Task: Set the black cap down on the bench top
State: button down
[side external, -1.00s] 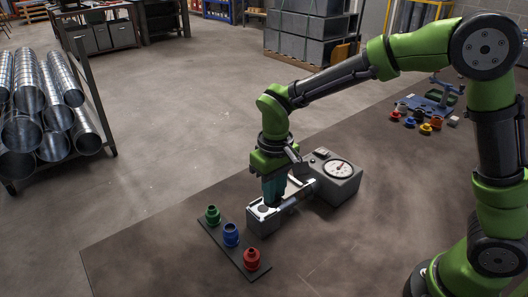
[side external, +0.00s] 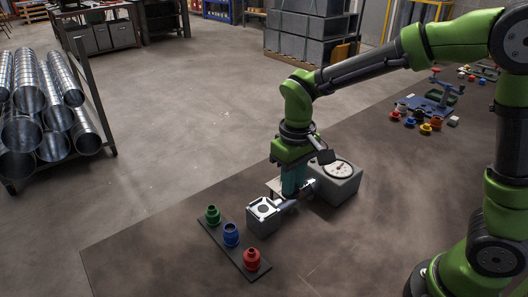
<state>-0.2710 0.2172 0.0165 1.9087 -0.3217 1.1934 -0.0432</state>
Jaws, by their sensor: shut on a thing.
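My gripper (side external: 291,196) points down just right of a grey block (side external: 262,218) with a pale square top plate and a dark round spot in its middle. The gripper is shut on the black cap, which is too small and dark to make out clearly at the fingertips. The fingertips are in front of the grey dial box, and the gap beneath them cannot be judged. The brown bench top (side external: 330,245) spreads around the block and under the arm.
A dark strip (side external: 240,258) holds a green (side external: 212,215), a blue (side external: 231,235) and a red (side external: 251,259) fitting left of the block. A grey box with a dial (side external: 338,178) stands right behind the gripper. Several small coloured parts (side external: 425,122) lie farther back. The front bench is clear.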

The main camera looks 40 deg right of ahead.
jog(key=w+f, duration=0.3)
jog(key=w, duration=1.2)
jog(key=f, duration=0.9)
jog(key=shift+w+f, duration=0.25)
jog(key=shift+f, duration=0.1)
jog(key=shift+f, duration=0.1)
jog(key=c, duration=1)
grip_release()
